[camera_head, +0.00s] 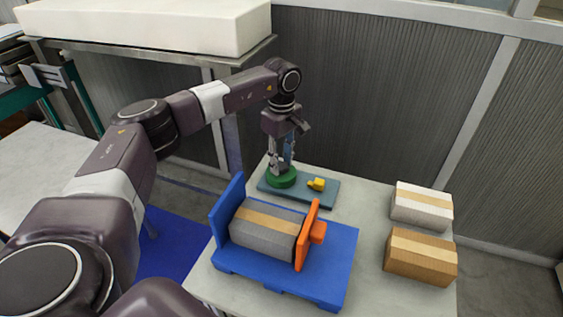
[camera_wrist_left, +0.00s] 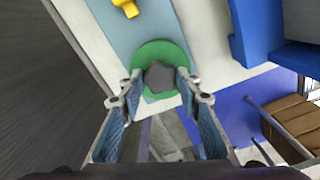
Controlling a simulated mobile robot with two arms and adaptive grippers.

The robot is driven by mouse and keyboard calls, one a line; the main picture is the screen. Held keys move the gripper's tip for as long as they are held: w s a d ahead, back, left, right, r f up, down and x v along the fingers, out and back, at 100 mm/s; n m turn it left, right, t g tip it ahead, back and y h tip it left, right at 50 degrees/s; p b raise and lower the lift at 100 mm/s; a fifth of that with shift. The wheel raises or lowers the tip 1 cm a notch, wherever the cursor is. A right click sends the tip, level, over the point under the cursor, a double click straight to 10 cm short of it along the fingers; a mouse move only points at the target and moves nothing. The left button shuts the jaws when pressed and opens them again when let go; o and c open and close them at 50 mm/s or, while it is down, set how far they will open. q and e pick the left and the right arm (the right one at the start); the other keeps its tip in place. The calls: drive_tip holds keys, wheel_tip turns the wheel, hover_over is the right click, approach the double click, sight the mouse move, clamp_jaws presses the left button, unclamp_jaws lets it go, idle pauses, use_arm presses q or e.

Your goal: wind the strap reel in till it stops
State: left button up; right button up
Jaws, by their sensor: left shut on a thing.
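A green reel (camera_head: 282,179) lies flat on a teal plate (camera_head: 305,197) at the back edge of the table. In the left wrist view the reel is a green disc (camera_wrist_left: 158,49) with a dark grey hub (camera_wrist_left: 158,77) in its middle. My left gripper (camera_head: 282,168) points down onto the reel from above. Its fingertips (camera_wrist_left: 159,87) are shut on the grey hub, one on each side. A yellow piece (camera_head: 317,184) sits on the plate just right of the reel; it also shows in the left wrist view (camera_wrist_left: 127,6). No strap is clearly visible at the reel.
A blue cradle (camera_head: 341,262) in front holds a grey box with a tan band (camera_head: 262,236), against an orange plate with a knob (camera_head: 307,236). A white carton (camera_head: 421,212) and a brown carton (camera_head: 420,267) stand at right. A grey wall (camera_head: 400,90) rises behind.

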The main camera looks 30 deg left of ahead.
sight(281, 165)
use_arm(q)
drive_tip(key=shift+w+r+m, duration=0.1)
drive_tip(key=shift+r+m, duration=0.05)
drive_tip(key=shift+m, duration=0.95)
drive_tip(key=o, duration=1.2)
drive_tip(key=shift+c, duration=0.2)
wheel_tip(281, 165, up, 12)
